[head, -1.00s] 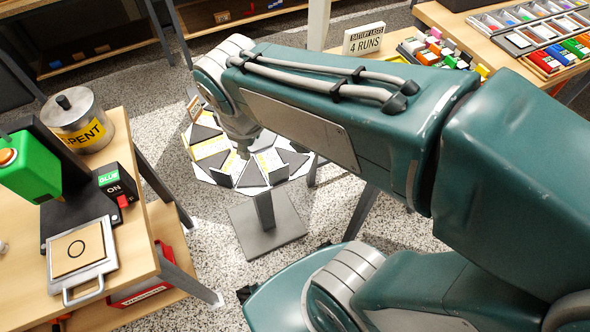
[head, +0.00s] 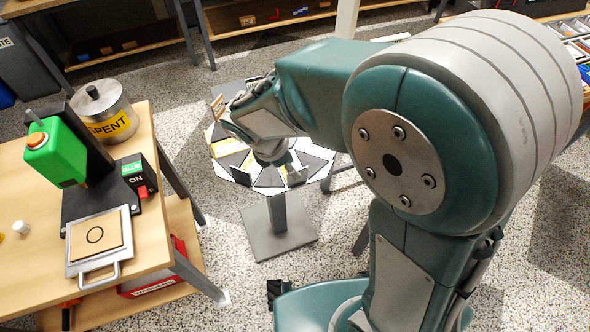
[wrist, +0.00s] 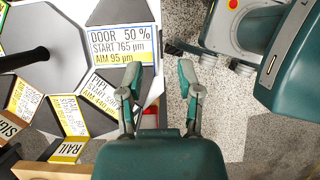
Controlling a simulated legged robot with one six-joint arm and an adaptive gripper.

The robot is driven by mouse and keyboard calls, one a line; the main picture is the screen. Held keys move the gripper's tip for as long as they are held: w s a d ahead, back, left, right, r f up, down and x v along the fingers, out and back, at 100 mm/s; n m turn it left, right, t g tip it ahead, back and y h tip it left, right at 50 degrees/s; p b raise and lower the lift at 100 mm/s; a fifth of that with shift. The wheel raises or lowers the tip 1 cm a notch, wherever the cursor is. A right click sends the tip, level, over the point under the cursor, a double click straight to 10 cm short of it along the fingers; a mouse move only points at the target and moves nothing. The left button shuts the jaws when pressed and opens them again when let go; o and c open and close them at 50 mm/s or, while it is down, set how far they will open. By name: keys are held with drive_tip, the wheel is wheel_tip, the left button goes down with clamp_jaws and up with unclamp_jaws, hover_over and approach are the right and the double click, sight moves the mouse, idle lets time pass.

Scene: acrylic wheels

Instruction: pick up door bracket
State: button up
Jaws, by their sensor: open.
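No door bracket can be made out for certain. A white and yellow card reading DOOR 50% (wrist: 122,45) lies at the upper left of the wrist view, on the round table with dark wedge sections. That table (head: 237,179) stands on a grey pedestal in the head view, partly covered by my arm. My gripper (wrist: 159,70) is open and empty, its fingers apart beside the table's edge, with speckled floor showing between and right of them. The left finger is close to the DOOR card and a PIPT-like card (wrist: 98,92). In the head view its fingers are not clear.
A wooden bench (head: 30,200) at left holds a SPENT can (head: 103,112), a green device (head: 55,152) and a square plate (head: 98,240). RAIL cards (wrist: 68,150) stand on the round table near my gripper. Speckled floor is open around the pedestal.

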sight(300, 182)
drive_tip(key=shift+w+x, duration=0.15)
drive_tip(key=shift+x, duration=1.45)
drive_tip(key=shift+w+x, duration=0.1)
drive_tip(key=shift+x, duration=1.5)
drive_tip(key=shift+a, duration=0.15)
clamp_jaws()
